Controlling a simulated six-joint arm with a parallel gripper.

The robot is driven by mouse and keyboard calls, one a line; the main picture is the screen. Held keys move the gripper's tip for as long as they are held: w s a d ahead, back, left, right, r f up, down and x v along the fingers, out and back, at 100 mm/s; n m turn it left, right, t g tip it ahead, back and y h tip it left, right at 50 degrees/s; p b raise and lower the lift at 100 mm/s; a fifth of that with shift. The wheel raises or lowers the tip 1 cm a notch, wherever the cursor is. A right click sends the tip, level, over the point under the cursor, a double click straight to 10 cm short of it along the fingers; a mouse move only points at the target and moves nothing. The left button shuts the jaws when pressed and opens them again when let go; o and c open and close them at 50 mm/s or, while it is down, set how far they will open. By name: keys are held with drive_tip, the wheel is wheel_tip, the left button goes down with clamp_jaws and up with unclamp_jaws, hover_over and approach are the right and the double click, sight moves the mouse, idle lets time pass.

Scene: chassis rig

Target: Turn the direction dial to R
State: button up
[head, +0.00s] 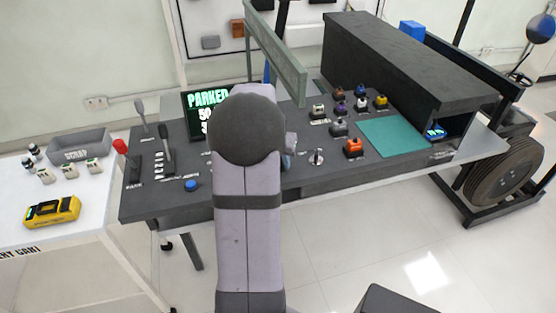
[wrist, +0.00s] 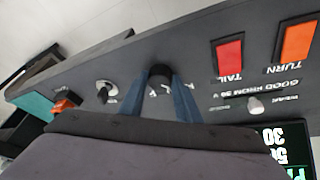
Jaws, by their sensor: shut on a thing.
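The direction dial is a round black knob (wrist: 160,72) on the dark panel in the wrist view. My gripper (wrist: 160,79) has its two blue fingers on either side of the knob, shut on it. White letters sit on the panel beside the dial, partly covered by the fingers, so I cannot tell which letter it points to. In the head view my arm hides the dial and most of the gripper. The screen (head: 208,100) behind my arm reads "PARKED" with more text partly hidden.
The console also carries levers (head: 167,150), a blue button (head: 191,185) and an orange block (head: 353,147) beside a teal mat (head: 395,136).

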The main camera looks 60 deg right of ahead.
drive_tip(key=o, duration=1)
drive_tip(key=shift+r, duration=0.15)
drive_tip(key=shift+b+v, duration=0.3)
drive_tip(key=shift+v, duration=3.3)
drive_tip(key=shift+s, duration=0.1)
